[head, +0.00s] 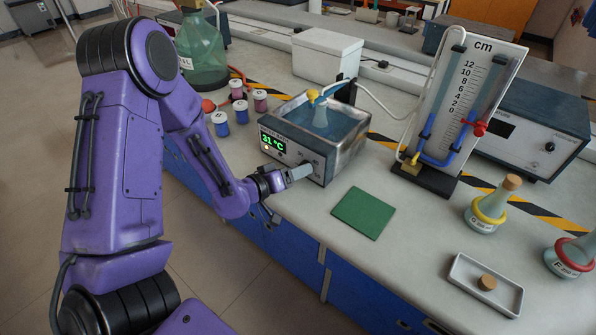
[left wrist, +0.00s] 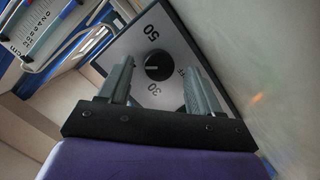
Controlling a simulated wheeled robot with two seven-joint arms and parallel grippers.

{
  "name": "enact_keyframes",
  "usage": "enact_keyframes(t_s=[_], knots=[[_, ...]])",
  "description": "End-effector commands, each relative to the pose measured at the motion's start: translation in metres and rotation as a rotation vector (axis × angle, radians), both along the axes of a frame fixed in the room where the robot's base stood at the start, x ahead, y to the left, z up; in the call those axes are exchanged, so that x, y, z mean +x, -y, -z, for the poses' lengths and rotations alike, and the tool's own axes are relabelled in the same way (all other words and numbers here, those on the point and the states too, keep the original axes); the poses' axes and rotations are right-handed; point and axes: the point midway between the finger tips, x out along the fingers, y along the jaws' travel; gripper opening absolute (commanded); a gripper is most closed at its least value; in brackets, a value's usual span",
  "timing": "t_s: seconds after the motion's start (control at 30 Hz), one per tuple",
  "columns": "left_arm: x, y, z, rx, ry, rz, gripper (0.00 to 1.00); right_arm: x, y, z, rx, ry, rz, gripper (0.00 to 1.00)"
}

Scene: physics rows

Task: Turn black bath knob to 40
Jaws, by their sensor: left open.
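The water bath (head: 318,136) is a metal box of water with a flask in it and a green display that reads 31 °C. Its black knob (left wrist: 158,65) shows in the left wrist view on the grey front panel, with printed marks such as 50 and 30 around it. My left gripper (left wrist: 160,75) is open, and its two grey fingers point at the panel on either side of the knob in that view. I cannot tell whether they touch it. In the head view my left gripper (head: 300,172) is at the bath's front and hides the knob. My right gripper is not in view.
A green mat (head: 363,213) lies right of the bath. Small jars (head: 221,124) and a large green bottle (head: 203,50) stand to its left. A manometer board (head: 458,100), stoppered flasks (head: 491,205) and a white tray (head: 485,284) are further right.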

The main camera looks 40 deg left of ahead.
Motion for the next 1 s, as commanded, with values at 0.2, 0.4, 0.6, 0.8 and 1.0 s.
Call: enact_keyframes(t_s=[0.2,0.4,0.6,0.8,1.0], knots=[[-0.049,-0.012,-0.014,-0.001,0.001,-0.002,0.64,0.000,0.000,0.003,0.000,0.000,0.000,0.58],[-0.080,-0.019,-0.023,-0.001,0.001,-0.001,0.64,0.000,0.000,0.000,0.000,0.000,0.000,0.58],[-0.086,-0.020,-0.024,-0.001,0.001,0.000,0.64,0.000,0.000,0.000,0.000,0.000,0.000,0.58],[-0.086,-0.020,-0.024,-0.001,0.001,0.000,0.64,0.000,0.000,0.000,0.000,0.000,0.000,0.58],[-0.086,-0.020,-0.024,-0.001,0.001,0.000,0.64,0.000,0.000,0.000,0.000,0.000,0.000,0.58]])
